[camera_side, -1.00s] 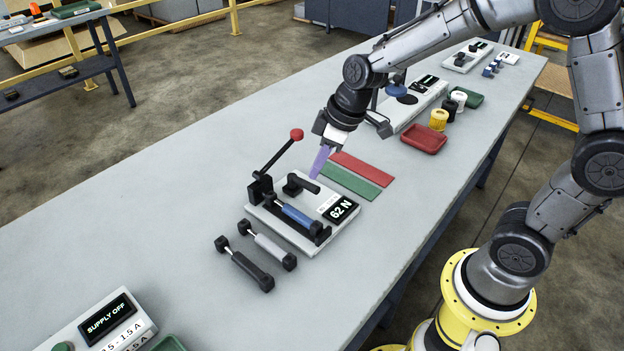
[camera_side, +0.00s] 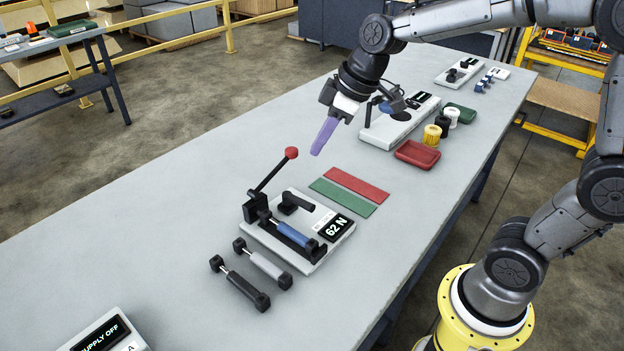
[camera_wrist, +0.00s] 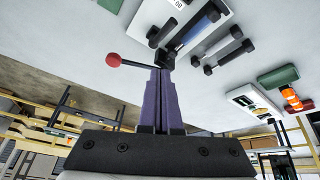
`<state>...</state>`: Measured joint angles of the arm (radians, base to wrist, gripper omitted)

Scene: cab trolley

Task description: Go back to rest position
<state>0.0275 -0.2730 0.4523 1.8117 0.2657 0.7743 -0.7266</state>
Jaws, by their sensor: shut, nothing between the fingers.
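My gripper (camera_side: 323,136) is shut and empty, with purple fingers. It hangs in the air above the table, beyond the press fixture and clear of everything. In the wrist view its fingers (camera_wrist: 160,100) point toward the fixture. The white press fixture (camera_side: 308,262) holds a blue cylinder (camera_side: 292,234) and has a lever with a red knob (camera_side: 291,153). Its display reads 62 N. The red knob also shows in the wrist view (camera_wrist: 113,60).
A grey cylinder (camera_side: 264,264) and a black cylinder (camera_side: 241,284) lie beside the fixture. A red strip (camera_side: 357,183) and a green strip (camera_side: 343,197) lie behind it. A red tray (camera_side: 417,155), small jars and another device (camera_side: 398,127) stand farther back. The table's left side is clear.

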